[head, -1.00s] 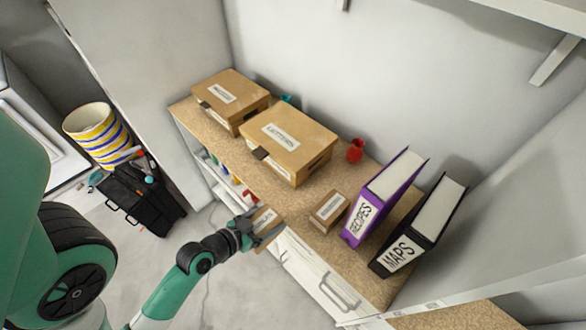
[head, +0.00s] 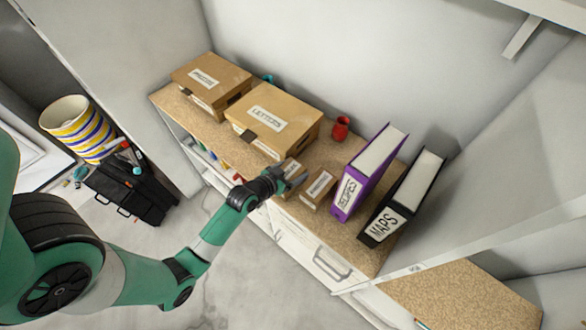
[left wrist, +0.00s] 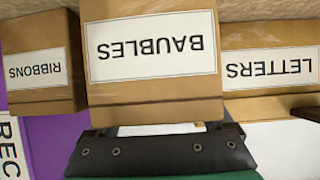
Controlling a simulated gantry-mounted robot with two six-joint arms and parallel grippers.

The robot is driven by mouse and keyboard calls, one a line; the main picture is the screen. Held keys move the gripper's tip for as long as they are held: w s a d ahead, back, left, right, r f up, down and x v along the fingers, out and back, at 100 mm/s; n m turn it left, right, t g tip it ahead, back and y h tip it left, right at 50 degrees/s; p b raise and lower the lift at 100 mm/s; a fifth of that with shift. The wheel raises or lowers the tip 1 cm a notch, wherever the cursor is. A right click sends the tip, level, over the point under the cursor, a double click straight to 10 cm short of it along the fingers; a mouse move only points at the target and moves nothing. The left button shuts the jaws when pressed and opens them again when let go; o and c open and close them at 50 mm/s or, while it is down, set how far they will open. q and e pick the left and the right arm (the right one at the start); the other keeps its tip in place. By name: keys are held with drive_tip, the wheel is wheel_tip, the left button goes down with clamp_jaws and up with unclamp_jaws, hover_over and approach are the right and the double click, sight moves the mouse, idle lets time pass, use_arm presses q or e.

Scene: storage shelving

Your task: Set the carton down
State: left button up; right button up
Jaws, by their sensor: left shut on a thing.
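A small brown carton labelled BAUBLES (left wrist: 152,103) fills the middle of the left wrist view, its label upside down. My left gripper (head: 288,183) is shut on it. In the head view the held carton (head: 290,168) is partly hidden by the gripper. It is at the front part of the cork-topped shelf (head: 228,148), between the LETTERS box (head: 275,118) and the small RIBBONS carton (head: 318,187). I cannot tell whether its underside touches the shelf. My right gripper is not in view.
The purple binder (head: 371,170) and black MAPS binder (head: 402,196) stand right of the RIBBONS carton. A red jug (head: 341,128) stands behind. Another brown box (head: 212,82) is at the far left. The gaps beside the held carton are narrow.

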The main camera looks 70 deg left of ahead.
use_arm(q)
drive_tip(key=o, duration=1.5)
drive_tip(key=shift+f, duration=0.1)
drive_tip(key=shift+s+r, duration=0.15)
drive_tip(key=shift+r, duration=0.15)
drive_tip(key=v, duration=1.1)
drive_tip(key=shift+s+d+p, duration=0.1)
drive_tip(key=shift+s+p, duration=0.2)
